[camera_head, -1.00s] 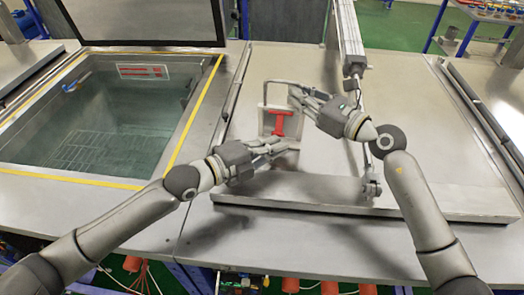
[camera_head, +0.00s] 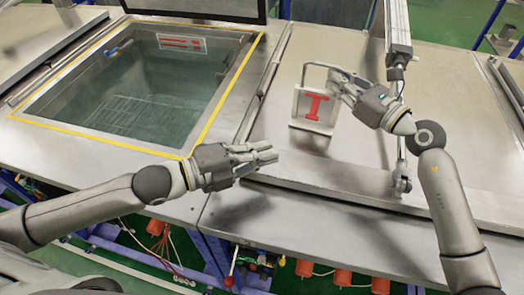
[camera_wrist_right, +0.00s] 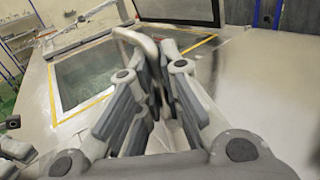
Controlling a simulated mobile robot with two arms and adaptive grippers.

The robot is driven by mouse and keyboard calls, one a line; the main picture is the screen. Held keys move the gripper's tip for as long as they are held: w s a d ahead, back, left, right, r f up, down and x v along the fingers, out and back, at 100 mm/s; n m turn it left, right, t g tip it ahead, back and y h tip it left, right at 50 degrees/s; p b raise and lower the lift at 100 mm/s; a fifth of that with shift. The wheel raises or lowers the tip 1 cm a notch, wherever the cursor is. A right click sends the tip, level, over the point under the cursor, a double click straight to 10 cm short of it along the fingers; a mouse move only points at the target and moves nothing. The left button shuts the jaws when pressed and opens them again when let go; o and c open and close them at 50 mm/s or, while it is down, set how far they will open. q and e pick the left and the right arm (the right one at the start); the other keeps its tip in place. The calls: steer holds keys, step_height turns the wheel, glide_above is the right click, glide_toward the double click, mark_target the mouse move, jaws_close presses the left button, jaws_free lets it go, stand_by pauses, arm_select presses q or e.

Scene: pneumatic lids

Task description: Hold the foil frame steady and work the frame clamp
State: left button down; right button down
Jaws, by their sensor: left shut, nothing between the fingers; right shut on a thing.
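The foil frame (camera_head: 299,105) is a pale plate with a wire-like handle loop at its top. It stands near upright over the closed metal lid in the head view. A red I-shaped part (camera_head: 316,107) is on its face; I cannot tell whether this is the frame clamp. My right gripper (camera_head: 338,84) is shut on the frame at its upper right side. In the right wrist view the fingers (camera_wrist_right: 155,95) close around it, and the handle loop (camera_wrist_right: 140,45) shows beyond them. My left gripper (camera_head: 272,153) is shut and empty, below and left of the frame, apart from it.
An open tank (camera_head: 150,85) with yellow-edged rim and water-like inside lies at left. The closed metal lid (camera_head: 300,165) fills the right side, with a grey pneumatic arm (camera_head: 397,30) above it. Red knobs and cables hang under the front edge.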

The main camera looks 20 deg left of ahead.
stand_by(0.4)
steer(key=c, duration=1.5)
jaws_free()
